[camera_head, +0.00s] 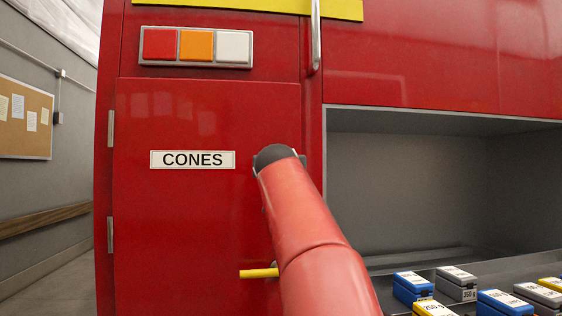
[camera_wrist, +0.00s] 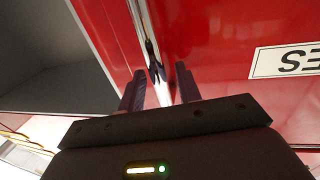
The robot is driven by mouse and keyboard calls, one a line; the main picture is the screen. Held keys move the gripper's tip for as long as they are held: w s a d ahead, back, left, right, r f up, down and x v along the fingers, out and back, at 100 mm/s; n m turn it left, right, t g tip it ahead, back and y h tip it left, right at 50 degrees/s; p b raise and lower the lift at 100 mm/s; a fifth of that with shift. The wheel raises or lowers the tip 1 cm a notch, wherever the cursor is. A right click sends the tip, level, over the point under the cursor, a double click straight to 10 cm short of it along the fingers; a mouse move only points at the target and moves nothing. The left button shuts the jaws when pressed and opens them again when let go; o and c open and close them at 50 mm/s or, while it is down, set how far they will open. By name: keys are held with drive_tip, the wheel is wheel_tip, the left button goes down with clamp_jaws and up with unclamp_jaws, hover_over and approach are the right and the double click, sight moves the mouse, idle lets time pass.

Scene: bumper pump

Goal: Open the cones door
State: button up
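The red cones door (camera_head: 200,220) is flat in its frame and looks shut. Its hinges are on the left edge, and a CONES label (camera_head: 192,160) is on its upper part. A yellow lever handle (camera_head: 257,273) sits low near the door's right edge, lying sideways; my arm hides its right end. My gripper (camera_wrist: 157,70) is mostly hidden behind my arm in the head view. In the wrist view its two fingers are apart, close to a shiny vertical strip (camera_wrist: 141,25) beside the red panel. I cannot tell whether they touch it. Nothing shows held.
A panel with red, orange and white squares (camera_head: 196,46) is above the door. A vertical metal bar (camera_head: 315,36) is at its upper right. Right of the door is a grey recess (camera_head: 430,190), with several small labelled boxes (camera_head: 456,283) in front. Open floor shows at left.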

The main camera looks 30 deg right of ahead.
drive_tip(key=shift+w+d, duration=0.15)
drive_tip(key=shift+w, duration=0.15)
clamp_jaws()
